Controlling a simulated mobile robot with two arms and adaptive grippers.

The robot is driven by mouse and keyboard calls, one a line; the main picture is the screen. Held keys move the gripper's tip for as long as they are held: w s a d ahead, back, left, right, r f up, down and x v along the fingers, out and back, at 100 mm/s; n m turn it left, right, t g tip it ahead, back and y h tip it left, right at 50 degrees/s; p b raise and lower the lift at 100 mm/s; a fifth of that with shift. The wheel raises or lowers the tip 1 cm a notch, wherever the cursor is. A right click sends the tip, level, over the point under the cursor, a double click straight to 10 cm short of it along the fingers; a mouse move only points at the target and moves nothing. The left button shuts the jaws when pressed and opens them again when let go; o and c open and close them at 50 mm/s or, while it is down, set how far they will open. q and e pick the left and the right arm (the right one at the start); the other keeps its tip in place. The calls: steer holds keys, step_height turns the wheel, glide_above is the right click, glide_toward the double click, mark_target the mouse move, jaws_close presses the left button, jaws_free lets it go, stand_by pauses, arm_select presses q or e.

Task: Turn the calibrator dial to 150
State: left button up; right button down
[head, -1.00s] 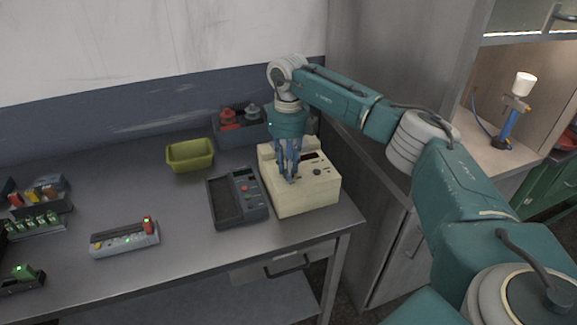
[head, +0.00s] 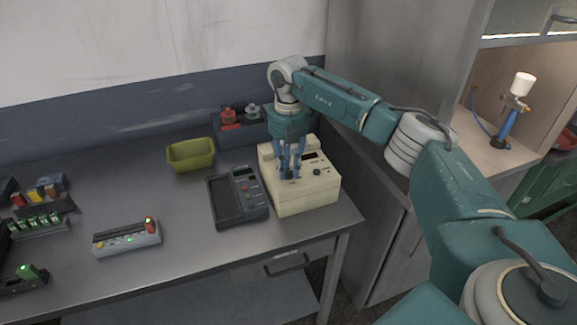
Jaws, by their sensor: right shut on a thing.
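The calibrator is a cream box (head: 305,198) at the right end of the grey table. Its top has a dark display (head: 310,156), a dark knob (head: 317,171) and small controls. My right gripper (head: 290,176) points straight down over the left part of this top. Its blue fingers are shut on the dial, which they mostly hide. The dial's reading and the display's digits are too small to read. My left gripper is not in view.
A yellow-green bin (head: 190,155) and a grey bin with red and grey parts (head: 240,131) stand behind. A charger-like strip (head: 127,240) lies farther left. A cabinet stands to the right.

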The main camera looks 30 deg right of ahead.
mark_target(288, 170)
steer(key=m, duration=0.6)
steer(key=shift+m+p, duration=0.3)
steer(key=shift+p, duration=0.1)
stand_by(0.3)
steer(key=c, duration=1.5)
jaws_free()
steer(key=shift+r, duration=0.15)
step_height(288, 170, up, 12)
steer(key=shift+f, duration=0.1)
